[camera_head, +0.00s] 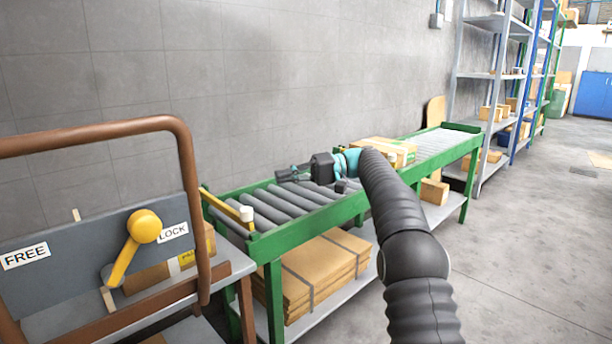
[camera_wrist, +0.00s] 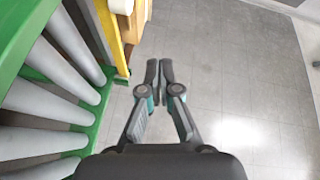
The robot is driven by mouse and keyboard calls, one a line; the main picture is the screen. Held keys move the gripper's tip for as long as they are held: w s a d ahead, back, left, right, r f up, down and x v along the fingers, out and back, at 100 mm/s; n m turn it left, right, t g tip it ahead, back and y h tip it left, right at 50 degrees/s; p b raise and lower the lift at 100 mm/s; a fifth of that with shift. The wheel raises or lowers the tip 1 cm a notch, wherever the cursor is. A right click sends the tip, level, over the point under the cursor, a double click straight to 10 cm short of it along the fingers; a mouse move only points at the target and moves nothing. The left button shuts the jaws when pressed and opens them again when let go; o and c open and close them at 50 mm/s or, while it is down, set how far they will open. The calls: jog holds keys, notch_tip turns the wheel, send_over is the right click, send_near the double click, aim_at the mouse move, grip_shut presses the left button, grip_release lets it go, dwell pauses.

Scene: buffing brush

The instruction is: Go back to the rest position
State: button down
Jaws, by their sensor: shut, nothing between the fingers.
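My gripper (camera_head: 289,174) is over the grey rollers of the green conveyor (camera_head: 325,215) in the head view, reaching out to the left. In the wrist view my gripper (camera_wrist: 159,72) has its two fingertips together with nothing between them. The conveyor's green frame and rollers (camera_wrist: 50,88) lie to the left of the fingers there. My dark ribbed arm crosses the right middle of the head view and hides part of the conveyor's front side. No brush can be made out in either view.
A grey panel (camera_head: 60,275) with a yellow lever (camera_head: 135,240), marked FREE and LOCK, stands at left behind a brown rail (camera_head: 190,190). A cardboard box (camera_head: 398,150) sits on the conveyor beyond my wrist. Flat cartons (camera_head: 318,265) lie below. Open floor (camera_head: 530,250) extends right.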

jog(key=s+d+r+m+t+h+p, duration=0.1)
jog(key=s+d+r+m+t+h, duration=0.15)
jog(key=s, duration=0.35)
jog(key=s+d+r+m+t+h+p, duration=0.1)
jog(key=s+d+t+h+p, duration=0.15)
jog(key=s, duration=0.45)
jog(key=s+d+r+m+t+h+p, duration=0.1)
jog(key=s+d+m+h, duration=0.15)
jog(key=s, duration=0.35)
jog(key=s+d+f+t+h+p, duration=0.1)
jog(key=s+d+f+h, duration=0.2)
jog(key=s, duration=0.5)
jog(key=s+d+f+t+h+p, duration=0.1)
jog(key=s+d+f+h, duration=0.2)
jog(key=s+d, duration=0.3)
jog(key=s+d+f+t+h+p, duration=0.2)
jog(key=s+d+f+h, duration=0.1)
jog(key=s, duration=0.7)
jog(key=shift+d+f, duration=0.8)
jog(key=shift+d, duration=0.05)
